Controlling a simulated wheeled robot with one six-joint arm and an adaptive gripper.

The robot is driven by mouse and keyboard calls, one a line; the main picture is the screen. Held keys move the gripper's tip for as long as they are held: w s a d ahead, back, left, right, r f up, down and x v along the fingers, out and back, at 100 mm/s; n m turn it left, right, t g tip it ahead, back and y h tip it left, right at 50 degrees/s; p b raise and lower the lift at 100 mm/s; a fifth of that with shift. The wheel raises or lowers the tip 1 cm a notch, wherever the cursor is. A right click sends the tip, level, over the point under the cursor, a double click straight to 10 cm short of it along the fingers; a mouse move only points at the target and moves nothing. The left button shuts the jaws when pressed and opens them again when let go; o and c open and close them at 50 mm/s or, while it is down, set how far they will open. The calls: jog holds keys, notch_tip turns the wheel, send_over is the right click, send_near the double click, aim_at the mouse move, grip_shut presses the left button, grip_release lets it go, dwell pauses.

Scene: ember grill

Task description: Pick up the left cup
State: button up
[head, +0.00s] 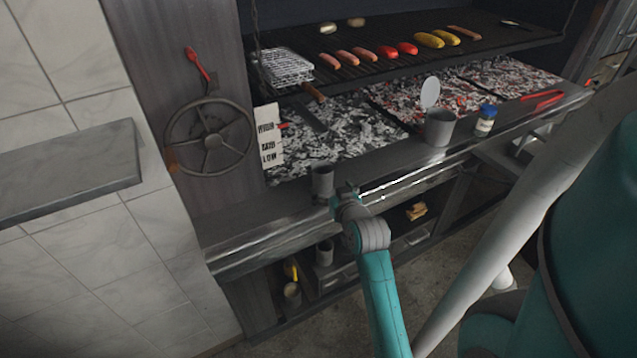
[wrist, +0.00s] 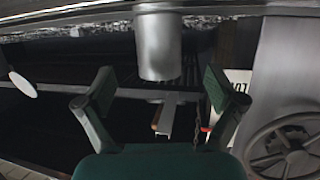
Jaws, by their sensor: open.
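The left cup (head: 322,180) is a small grey metal cup standing on the front ledge of the grill, near its left end. My gripper (head: 345,190) is just to the right of it in the head view, close to the ledge. In the wrist view, which looks upside down, the cup (wrist: 158,48) hangs from the top centre. The open fingers of my gripper (wrist: 158,86) are spread to either side below it, with nothing held. Whether a finger touches the cup cannot be told. A larger grey pot (head: 439,128) with a raised round lid stands farther right.
A blue-capped jar (head: 485,120) and red tongs (head: 542,98) lie along the ledge (head: 400,172) to the right. A label card (head: 268,138) and handwheel (head: 208,137) are behind left. Sausages and corn are on the grate (head: 385,62) above the embers.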

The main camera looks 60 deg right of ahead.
aim_at(323, 180)
jog(key=shift+f+x, duration=0.2)
jog(key=shift+x, duration=1.9)
jog(key=shift+f+x, duration=0.2)
jog(key=shift+x, duration=1.85)
jog(key=shift+s, duration=0.1)
jog(key=c, duration=1.3)
